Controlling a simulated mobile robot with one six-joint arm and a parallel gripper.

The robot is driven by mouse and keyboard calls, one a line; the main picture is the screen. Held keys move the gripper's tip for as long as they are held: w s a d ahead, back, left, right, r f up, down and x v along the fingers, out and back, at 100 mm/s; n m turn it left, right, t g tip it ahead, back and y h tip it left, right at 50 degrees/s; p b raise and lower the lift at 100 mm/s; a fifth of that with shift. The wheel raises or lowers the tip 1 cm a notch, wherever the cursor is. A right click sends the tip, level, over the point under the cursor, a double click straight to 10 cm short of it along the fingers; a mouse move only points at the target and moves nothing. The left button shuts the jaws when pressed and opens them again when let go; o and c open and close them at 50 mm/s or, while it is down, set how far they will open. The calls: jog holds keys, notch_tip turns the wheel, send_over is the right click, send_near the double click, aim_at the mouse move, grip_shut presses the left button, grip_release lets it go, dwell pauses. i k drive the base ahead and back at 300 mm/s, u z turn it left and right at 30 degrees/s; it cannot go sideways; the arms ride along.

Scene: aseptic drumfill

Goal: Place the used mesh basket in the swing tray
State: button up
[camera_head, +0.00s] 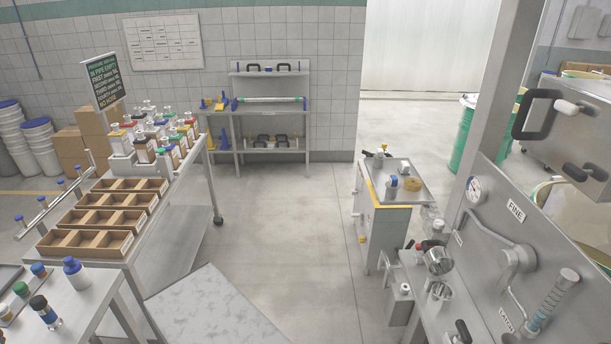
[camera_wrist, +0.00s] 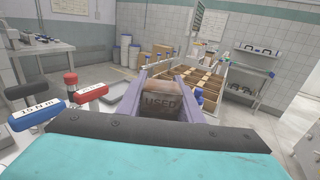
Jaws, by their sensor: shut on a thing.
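In the wrist view my gripper (camera_wrist: 168,84) points away from the camera, with its two grey-purple fingers on either side of a brownish, box-like thing marked USED (camera_wrist: 160,104). I take this to be the used mesh basket; its mesh is too small to make out. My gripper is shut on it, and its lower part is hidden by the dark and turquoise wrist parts. My gripper does not show in the head view. I cannot tell for sure which thing is the swing tray.
A slanted rack with brown compartment boxes (camera_head: 91,240) stands at the left of the head view. A cart (camera_head: 385,222) and a metal panel with a gauge (camera_head: 475,190) stand at the right. T-handles (camera_wrist: 35,115) lie left of my gripper.

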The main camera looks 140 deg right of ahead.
aim_at(384, 181)
jog(key=z, duration=0.15)
jog(key=k, duration=0.4)
jog(key=u, duration=1.85)
jog(key=k, duration=0.5)
jog(key=z, duration=0.9)
